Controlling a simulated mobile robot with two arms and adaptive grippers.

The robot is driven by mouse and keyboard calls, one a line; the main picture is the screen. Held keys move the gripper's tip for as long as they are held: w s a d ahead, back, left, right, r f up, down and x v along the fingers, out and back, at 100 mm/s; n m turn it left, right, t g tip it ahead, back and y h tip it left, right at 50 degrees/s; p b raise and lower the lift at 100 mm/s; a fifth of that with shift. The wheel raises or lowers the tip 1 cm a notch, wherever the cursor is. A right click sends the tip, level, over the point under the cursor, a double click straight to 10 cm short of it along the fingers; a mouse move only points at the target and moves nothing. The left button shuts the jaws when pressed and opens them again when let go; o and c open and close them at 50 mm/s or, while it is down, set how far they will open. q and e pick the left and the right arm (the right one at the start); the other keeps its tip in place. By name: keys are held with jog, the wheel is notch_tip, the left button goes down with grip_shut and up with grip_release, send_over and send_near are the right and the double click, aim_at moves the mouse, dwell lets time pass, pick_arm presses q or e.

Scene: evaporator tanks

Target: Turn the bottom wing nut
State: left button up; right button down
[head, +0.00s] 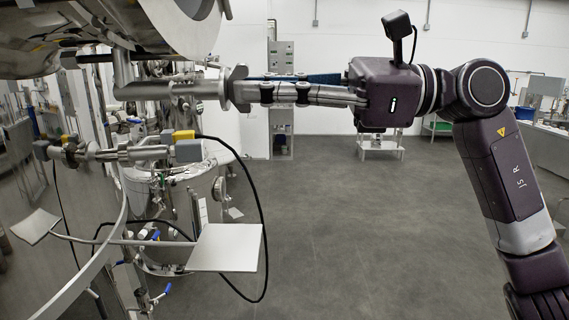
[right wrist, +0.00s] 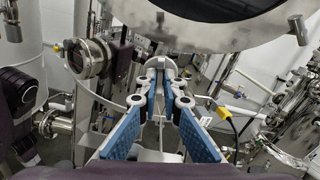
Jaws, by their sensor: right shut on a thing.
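The wing nut (head: 236,88) is a metal piece with a raised wing, at the end of a horizontal steel pipe fitting (head: 160,90) on the tank's underside. My right gripper (head: 250,92) reaches in from the right, level with it, with its fingertips at the nut. In the right wrist view, the blue-padded fingers (right wrist: 160,82) converge on a rounded metal piece (right wrist: 166,70), which seems to be the nut. The gripper is shut on it. The fingertips partly hide the nut. My left gripper is not in view.
A large steel tank (head: 30,210) fills the left side. Below the gripper are a sensor fitting with yellow and grey caps (head: 184,148), a black cable (head: 262,235) and a flat pale plate (head: 228,248). The grey floor (head: 350,240) is open at centre right.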

jog(key=shift+n+b, duration=0.6)
jog(key=shift+n, duration=0.5)
jog(key=shift+n+b, duration=0.45)
jog(key=shift+n, duration=0.75)
